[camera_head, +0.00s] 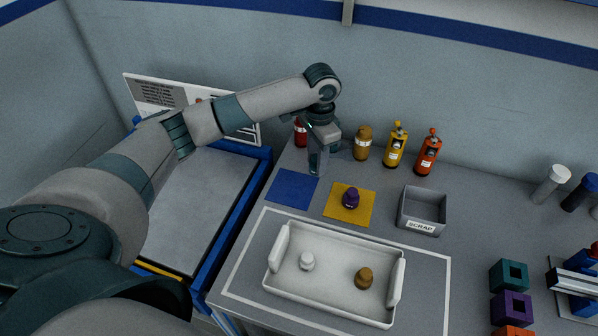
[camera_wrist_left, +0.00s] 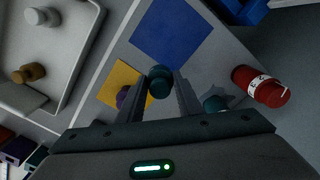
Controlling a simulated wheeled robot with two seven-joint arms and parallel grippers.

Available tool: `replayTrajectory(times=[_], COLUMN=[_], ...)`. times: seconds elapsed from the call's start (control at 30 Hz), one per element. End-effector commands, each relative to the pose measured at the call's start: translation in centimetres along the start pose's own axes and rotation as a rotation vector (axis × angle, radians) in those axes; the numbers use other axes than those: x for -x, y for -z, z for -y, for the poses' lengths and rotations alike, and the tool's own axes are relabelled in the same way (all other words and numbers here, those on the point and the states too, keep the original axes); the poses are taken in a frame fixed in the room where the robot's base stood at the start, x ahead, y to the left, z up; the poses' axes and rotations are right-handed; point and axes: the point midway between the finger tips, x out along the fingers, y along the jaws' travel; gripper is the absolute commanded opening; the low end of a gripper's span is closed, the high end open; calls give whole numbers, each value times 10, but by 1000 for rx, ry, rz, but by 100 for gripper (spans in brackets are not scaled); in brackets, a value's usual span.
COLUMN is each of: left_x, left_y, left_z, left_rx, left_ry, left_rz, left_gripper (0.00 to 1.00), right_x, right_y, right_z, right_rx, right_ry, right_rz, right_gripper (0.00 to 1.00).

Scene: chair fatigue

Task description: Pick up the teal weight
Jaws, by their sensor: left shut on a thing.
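My left gripper (camera_head: 317,160) points down over the table, just behind the blue mat (camera_head: 292,188). In the left wrist view the teal weight (camera_wrist_left: 160,80) sits between the two fingers of my left gripper (camera_wrist_left: 158,98), which is shut on it. In the head view the weight is hidden by the gripper, and I cannot tell whether it touches the table. The blue mat also shows in the left wrist view (camera_wrist_left: 172,35), beyond the weight. My right gripper is in neither view.
A purple weight (camera_head: 351,197) stands on a yellow mat (camera_head: 334,208). A white tray (camera_head: 340,253) holds a white weight (camera_head: 307,261) and a brown weight (camera_head: 364,278). A red bottle (camera_wrist_left: 262,88) is close beside the gripper. A grey scrap bin (camera_head: 421,222) stands to the right.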

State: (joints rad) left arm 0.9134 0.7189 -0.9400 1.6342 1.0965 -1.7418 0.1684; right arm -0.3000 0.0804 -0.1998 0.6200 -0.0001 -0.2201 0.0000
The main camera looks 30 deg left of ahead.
Motion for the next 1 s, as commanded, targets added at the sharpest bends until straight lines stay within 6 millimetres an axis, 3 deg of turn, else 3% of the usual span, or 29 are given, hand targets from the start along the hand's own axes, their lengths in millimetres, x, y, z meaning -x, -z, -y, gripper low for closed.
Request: replayTrajectory(times=[0.1, 0.33, 1.0], left_x=[11, 27, 31], left_y=[20, 41, 45], left_z=[-10, -22, -24], left_rx=[-3, -1, 0], left_ry=[0, 0, 0], left_rz=[-5, -1, 0], left_gripper=[1, 1, 1], right_x=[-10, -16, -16], right_y=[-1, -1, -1], right_z=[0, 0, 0], right_rx=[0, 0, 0], right_ry=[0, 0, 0], right_rz=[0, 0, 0], right_gripper=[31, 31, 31])
